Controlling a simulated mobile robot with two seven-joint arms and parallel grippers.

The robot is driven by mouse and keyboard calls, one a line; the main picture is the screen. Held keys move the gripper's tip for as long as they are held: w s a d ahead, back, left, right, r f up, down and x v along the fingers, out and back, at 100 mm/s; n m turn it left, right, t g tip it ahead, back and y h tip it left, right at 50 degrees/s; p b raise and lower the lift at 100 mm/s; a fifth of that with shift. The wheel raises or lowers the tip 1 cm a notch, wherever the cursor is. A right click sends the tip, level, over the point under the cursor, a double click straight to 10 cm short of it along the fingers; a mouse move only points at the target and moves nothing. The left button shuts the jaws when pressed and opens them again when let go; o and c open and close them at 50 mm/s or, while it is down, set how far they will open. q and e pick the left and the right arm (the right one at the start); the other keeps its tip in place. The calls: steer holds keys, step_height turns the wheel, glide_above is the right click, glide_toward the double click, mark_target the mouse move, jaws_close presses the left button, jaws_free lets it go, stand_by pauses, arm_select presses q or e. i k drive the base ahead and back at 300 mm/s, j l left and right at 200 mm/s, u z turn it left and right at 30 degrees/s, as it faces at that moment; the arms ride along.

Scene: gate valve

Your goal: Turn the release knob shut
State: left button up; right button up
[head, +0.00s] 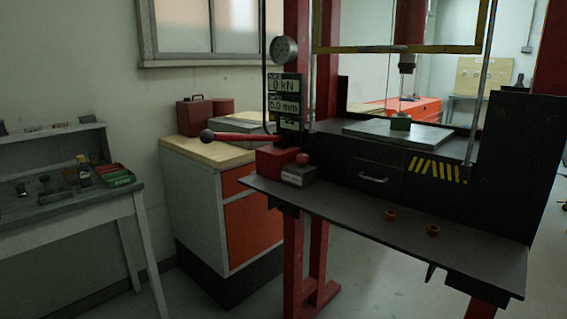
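A small red knob (302,158) sits on top of a grey block (298,175) at the left end of the press's dark shelf. It looks like the release knob, but its turned position is too small to tell. A red pump body (273,160) is right beside it. A red lever (245,136) with a black ball end (207,136) reaches out to the left above the pump. A round gauge (284,49) and a display (285,95) reading 0 kN and 0.0 mm are above. Neither of my grippers is in view.
The dark shelf (350,207) is mostly bare, with two small orange rings (390,215) (433,230) on it. A cabinet (205,205) and a workbench (80,205) stand at left.

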mark_target(302, 158)
steer(key=z, duration=0.45)
steer(key=i+j+z, duration=0.1)
steer(key=j+z, duration=0.2)
steer(key=i+j+z, duration=0.1)
steer(key=j+z, duration=0.45)
steer(key=j, duration=0.6)
steer(key=i, duration=0.05)
